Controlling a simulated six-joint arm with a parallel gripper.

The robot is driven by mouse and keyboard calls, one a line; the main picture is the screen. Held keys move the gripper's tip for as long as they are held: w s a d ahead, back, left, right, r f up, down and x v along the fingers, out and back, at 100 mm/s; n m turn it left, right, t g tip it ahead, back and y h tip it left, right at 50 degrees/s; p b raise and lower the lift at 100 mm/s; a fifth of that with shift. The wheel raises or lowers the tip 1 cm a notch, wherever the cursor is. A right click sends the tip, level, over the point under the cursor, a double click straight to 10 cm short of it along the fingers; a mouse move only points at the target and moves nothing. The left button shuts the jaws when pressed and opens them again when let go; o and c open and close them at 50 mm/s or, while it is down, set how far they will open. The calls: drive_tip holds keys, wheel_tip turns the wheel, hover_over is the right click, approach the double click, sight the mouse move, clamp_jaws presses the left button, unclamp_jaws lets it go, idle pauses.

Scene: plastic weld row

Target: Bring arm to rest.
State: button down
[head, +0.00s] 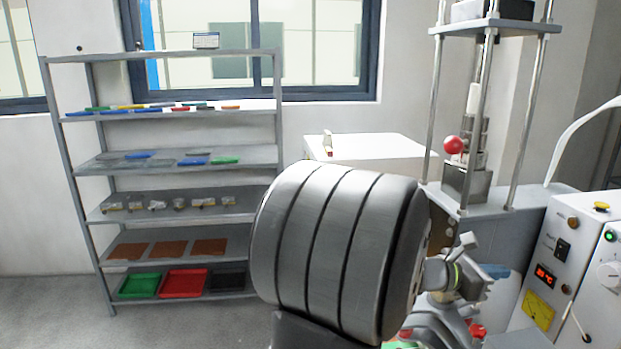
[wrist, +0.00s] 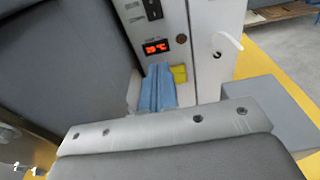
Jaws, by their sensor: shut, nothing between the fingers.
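My gripper (head: 496,271) shows at the right of centre in the head view, just past my large dark grey arm links, which hide much of the middle. Its blue fingers (wrist: 157,88) also show in the middle of the wrist view, side by side and shut, with nothing seen between them. They are in front of the white control box (head: 548,250) with the orange display; I cannot tell whether they touch it.
A metal press (head: 466,187) with a red ball knob (head: 453,145) stands behind my arm at the right. A grey shelf rack (head: 283,130) with coloured plates, small parts and trays stands at the left. A white cabinet (head: 375,146) is behind. Floor shows clear at lower left.

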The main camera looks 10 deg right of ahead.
drive_tip(key=d+r, duration=0.2)
drive_tip(key=d, duration=0.7)
drive_tip(key=a+r, duration=0.2)
drive_tip(key=a, duration=0.9)
drive_tip(key=w+a+f+y, duration=0.2)
drive_tip(key=a+f+y, duration=0.2)
drive_tip(key=f, duration=0.8)
drive_tip(key=w+a+f+y, duration=0.2)
drive_tip(key=a+f+y, duration=0.2)
drive_tip(key=a+f, duration=0.5)
drive_tip(key=w+a+f+y, duration=0.2)
drive_tip(key=a+f+y, duration=0.3)
drive_tip(key=f, duration=1.1)
drive_tip(key=shift+a+f, duration=0.2)
drive_tip(key=shift+a, duration=0.65)
drive_tip(key=d, duration=0.3)
drive_tip(key=shift+f, duration=0.2)
drive_tip(key=shift+d+f, duration=0.1)
drive_tip(key=shift+d, duration=0.55)
